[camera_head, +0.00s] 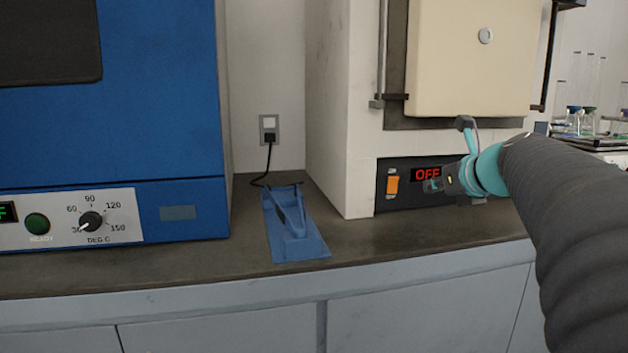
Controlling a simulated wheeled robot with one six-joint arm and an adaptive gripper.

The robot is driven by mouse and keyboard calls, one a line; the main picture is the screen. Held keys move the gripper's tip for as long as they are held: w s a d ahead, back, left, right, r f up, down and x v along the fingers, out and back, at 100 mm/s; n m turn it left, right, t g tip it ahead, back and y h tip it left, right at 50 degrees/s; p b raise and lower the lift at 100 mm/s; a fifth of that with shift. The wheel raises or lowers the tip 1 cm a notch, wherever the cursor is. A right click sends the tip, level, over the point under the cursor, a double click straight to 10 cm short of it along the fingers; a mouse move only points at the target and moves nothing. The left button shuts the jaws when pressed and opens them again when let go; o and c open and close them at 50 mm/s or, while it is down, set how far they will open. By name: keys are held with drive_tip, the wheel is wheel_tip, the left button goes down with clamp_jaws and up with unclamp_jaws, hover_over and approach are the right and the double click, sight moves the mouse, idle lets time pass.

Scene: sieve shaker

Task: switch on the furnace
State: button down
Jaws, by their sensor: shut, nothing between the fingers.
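The furnace (337,125) is the white box at the right, with a cream door (465,65) that is closed. Its dark control panel (384,205) is low on the front and carries an orange rocker switch (392,185). A red display (426,174) on the panel reads "OFF". My gripper (430,186) is shut and empty, in front of the panel, to the right of the switch and just below the display. A gap shows between it and the switch in the picture; its depth from the panel is hard to tell.
A blue oven (160,100) with a dial stands at the left. A blue holder (295,245) lies on the dark counter (400,237) between the two, below a wall outlet (269,129) with a black plug. Glassware (588,115) stands at the far right.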

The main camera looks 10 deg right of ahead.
idle(0.3)
approach(395, 182)
drive_tip(key=f, duration=0.1)
drive_tip(key=w+f, duration=0.2)
drive_tip(key=f, duration=0.1)
drive_tip(key=shift+a+f, duration=0.1)
drive_tip(key=w, duration=0.1)
drive_tip(key=w+r, duration=0.1)
drive_tip(key=shift+w+r, duration=0.15)
drive_tip(key=shift+w, duration=0.25)
drive_tip(key=shift+w+r, duration=0.15)
drive_tip(key=shift+w, duration=0.25)
